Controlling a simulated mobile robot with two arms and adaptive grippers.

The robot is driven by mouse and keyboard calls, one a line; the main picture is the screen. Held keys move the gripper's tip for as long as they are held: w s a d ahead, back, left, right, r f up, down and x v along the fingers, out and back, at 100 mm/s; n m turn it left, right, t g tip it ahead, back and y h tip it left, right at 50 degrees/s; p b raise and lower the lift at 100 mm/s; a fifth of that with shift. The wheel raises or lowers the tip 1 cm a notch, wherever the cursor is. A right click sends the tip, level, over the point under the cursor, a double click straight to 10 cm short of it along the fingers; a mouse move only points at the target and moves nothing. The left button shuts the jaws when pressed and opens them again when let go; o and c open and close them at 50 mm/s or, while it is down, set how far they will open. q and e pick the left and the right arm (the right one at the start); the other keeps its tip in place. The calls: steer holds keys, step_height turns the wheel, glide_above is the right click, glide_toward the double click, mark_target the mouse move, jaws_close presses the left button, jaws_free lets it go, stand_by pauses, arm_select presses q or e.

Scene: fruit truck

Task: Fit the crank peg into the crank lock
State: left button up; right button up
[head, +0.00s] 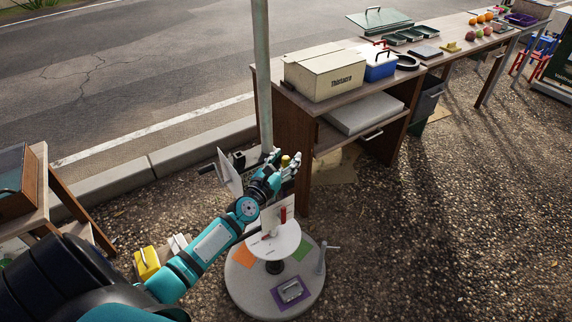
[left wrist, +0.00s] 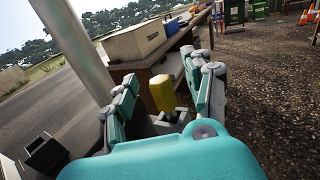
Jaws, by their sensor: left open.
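A yellow cylinder (head: 285,160) shows among the fingers of my left gripper (head: 287,165) in the head view. In the left wrist view the cylinder (left wrist: 162,93) stands upright between the two open fingers of my left gripper (left wrist: 170,80), with visible gaps on both sides. It may be part of the crank; I cannot tell its peg, which is hidden by the gripper. A black block (head: 239,160) stands beside a white panel (head: 229,172), left of the gripper; whether it is the crank lock is unclear. My right gripper is not in view.
A grey post (head: 262,75) rises close behind the gripper. Below is a white round top (head: 283,240) with a red piece (head: 283,214), above a round grey base (head: 248,292). A wooden desk (head: 290,130) with a box (head: 325,72) stands right. Gravel lies open at right.

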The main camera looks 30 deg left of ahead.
arm_select(q)
steer(key=shift+w, duration=0.25)
steer(key=shift+s+r, duration=0.1)
steer(key=shift+c, duration=0.7)
jaws_close()
